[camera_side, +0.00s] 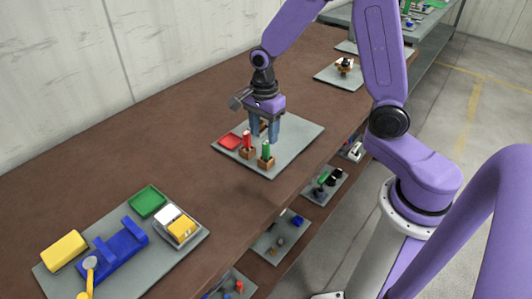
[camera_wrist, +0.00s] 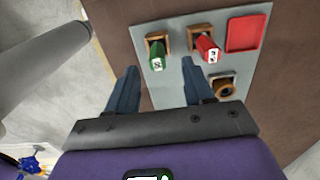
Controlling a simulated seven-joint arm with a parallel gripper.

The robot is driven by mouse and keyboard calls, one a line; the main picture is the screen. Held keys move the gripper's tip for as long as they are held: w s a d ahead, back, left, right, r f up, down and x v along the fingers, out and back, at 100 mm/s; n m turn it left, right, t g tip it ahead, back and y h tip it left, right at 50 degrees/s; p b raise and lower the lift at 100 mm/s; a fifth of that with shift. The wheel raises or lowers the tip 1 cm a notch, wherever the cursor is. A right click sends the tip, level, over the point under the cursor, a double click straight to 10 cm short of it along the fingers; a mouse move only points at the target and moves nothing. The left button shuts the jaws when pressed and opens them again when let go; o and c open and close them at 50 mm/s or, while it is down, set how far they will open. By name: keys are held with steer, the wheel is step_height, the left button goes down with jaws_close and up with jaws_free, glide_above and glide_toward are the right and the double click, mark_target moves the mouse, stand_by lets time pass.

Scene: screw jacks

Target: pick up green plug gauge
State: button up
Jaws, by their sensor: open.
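The green plug gauge (camera_side: 266,149) stands upright in a small wooden block (camera_side: 266,162) on a grey plate (camera_side: 290,148). In the wrist view the green plug gauge (camera_wrist: 157,57) is ahead of the fingers, a little left of the middle of the gap. My gripper (camera_side: 264,138) is open and empty, above the plate and behind the gauges in the side view. In the wrist view its two blue fingers (camera_wrist: 160,88) are spread wide, with nothing between the tips. The green gauge's lower end is hidden in its block.
A red plug gauge (camera_side: 247,140) stands close beside the green one in its own block. A red tray (camera_wrist: 247,32) and a block with a round hole (camera_wrist: 223,86) share the plate. Another plate with a blue fixture (camera_side: 118,248) is at the lower left. Brown table between is clear.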

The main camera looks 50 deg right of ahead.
mark_target(266, 143)
steer(key=f, duration=0.4)
steer(key=shift+s+d, duration=0.15)
steer(key=shift+s, duration=0.1)
steer(key=shift+f, duration=0.75)
jaws_close()
